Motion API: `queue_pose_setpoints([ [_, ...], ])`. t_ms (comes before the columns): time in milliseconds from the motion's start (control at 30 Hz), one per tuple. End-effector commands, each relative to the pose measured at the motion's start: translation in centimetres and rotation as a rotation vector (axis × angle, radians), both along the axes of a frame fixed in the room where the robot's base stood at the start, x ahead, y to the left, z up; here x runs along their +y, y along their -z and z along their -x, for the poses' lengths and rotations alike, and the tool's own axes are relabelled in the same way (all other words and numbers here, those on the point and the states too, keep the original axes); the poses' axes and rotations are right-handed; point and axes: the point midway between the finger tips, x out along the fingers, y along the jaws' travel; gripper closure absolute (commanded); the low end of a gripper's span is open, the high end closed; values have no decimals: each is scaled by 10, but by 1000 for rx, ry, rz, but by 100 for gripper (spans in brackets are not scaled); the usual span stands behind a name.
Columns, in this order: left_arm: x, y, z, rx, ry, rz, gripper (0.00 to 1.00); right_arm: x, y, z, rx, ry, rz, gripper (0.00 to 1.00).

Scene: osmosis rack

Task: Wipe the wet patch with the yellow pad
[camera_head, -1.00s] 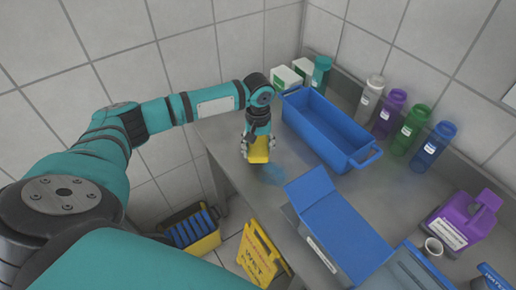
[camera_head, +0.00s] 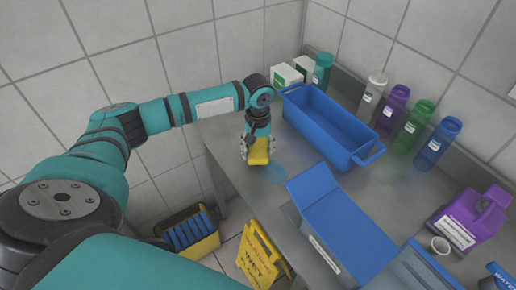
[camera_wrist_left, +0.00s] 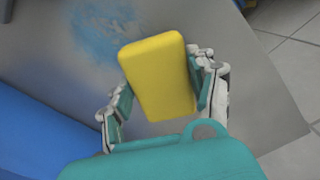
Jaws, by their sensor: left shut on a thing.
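The yellow pad (camera_head: 258,152) is held between the fingers of my left gripper (camera_head: 257,148), over the metal counter near its left edge. In the left wrist view the pad (camera_wrist_left: 158,77) sits between both fingers of the left gripper (camera_wrist_left: 160,90). The wet patch (camera_head: 277,172) is a bluish smear on the counter, just right of and below the pad in the head view. It also shows in the left wrist view (camera_wrist_left: 103,35), partly hidden by the pad. I cannot tell whether the pad touches the counter. My right gripper is not in view.
A blue open bin (camera_head: 325,125) stands behind the patch, and a blue lidded box (camera_head: 330,215) in front. Several bottles, such as a green one (camera_head: 413,126), line the back wall. A yellow wet-floor sign (camera_head: 259,256) stands below the counter edge (camera_head: 238,188).

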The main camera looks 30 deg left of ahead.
Motion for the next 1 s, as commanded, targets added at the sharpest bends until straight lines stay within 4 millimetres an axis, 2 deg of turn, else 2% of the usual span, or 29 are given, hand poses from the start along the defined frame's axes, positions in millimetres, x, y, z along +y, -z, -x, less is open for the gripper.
queue_pose_setpoints([
  [1000, 0, 19, 0, -1, 0, 1, 68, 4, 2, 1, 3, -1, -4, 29],
])
